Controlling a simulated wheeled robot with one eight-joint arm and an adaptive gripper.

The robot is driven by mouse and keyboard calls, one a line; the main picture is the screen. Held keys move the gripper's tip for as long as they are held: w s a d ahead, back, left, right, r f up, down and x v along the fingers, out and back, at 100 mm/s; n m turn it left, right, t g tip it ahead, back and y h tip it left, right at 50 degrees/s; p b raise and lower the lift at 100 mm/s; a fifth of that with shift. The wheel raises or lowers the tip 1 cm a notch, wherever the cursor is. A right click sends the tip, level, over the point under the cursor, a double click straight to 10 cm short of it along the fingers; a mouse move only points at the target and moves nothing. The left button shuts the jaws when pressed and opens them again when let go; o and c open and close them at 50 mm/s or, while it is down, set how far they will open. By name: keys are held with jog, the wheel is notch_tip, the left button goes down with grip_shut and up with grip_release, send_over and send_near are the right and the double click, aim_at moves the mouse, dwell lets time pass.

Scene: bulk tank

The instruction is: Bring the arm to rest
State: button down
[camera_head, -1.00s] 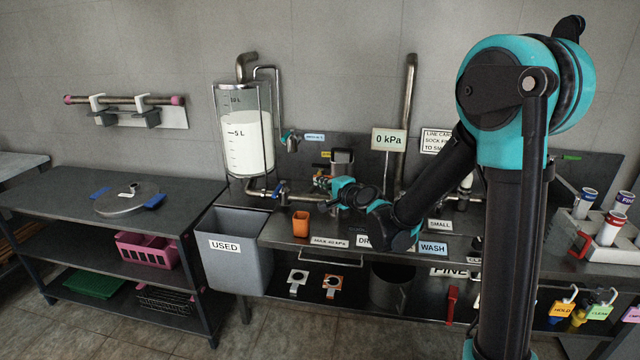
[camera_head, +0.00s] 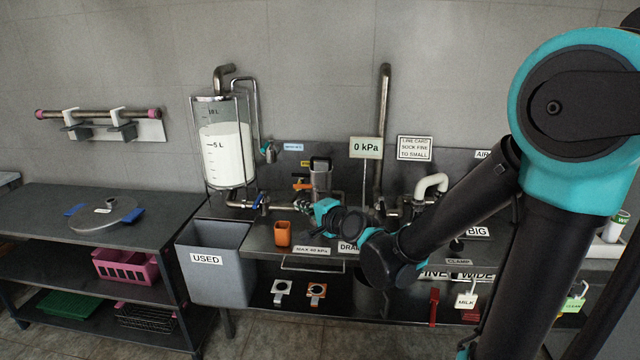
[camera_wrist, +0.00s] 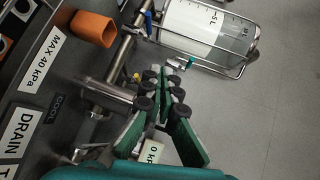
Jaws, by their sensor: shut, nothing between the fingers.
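My gripper (camera_wrist: 163,103) shows in the wrist view with its green-backed fingers together, shut and empty. In the head view my gripper (camera_head: 304,206) is small and partly hidden behind my wrist; it is near the pipework above the steel bench (camera_head: 262,240). My arm reaches in from the right, bent at the elbow, with its black and teal links across the right side of the bench. The milk vessel (camera_head: 226,150) stands at the left of the gripper, and it also shows in the wrist view (camera_wrist: 200,30).
An orange cup (camera_head: 282,234) stands on the bench front, near the grey USED bin (camera_head: 216,262). A valve with an orange handle (camera_head: 302,186) and the 0 kPa sign (camera_head: 366,148) are close to the gripper. A dark shelf unit (camera_head: 150,225) stands left.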

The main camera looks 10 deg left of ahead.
jog(key=s+d+f+n+g+h, duration=0.1)
jog(key=s+d+f+n+h, duration=0.2)
jog(key=d, duration=0.6)
jog(key=s+d+f+n+g+h, duration=0.1)
jog(key=d+f+n+g+h, duration=0.1)
jog(key=d+f, duration=0.55)
jog(key=s+d+f+n+g+h, duration=0.1)
jog(key=s+d+f+g+h, duration=0.1)
jog(key=s+d, duration=0.4)
jog(key=s+d+f+n+g+h, duration=0.1)
jog(key=s+d+f+n+h, duration=0.1)
jog(key=s+d, duration=0.5)
jog(key=d+f+h, duration=0.1)
jog(key=d+f, duration=0.1)
jog(key=d, duration=0.4)
jog(key=shift+f+g+h, duration=0.15)
jog(key=shift+g+h, duration=0.15)
jog(key=shift+g, duration=0.1)
jog(key=shift+w+a, duration=0.1)
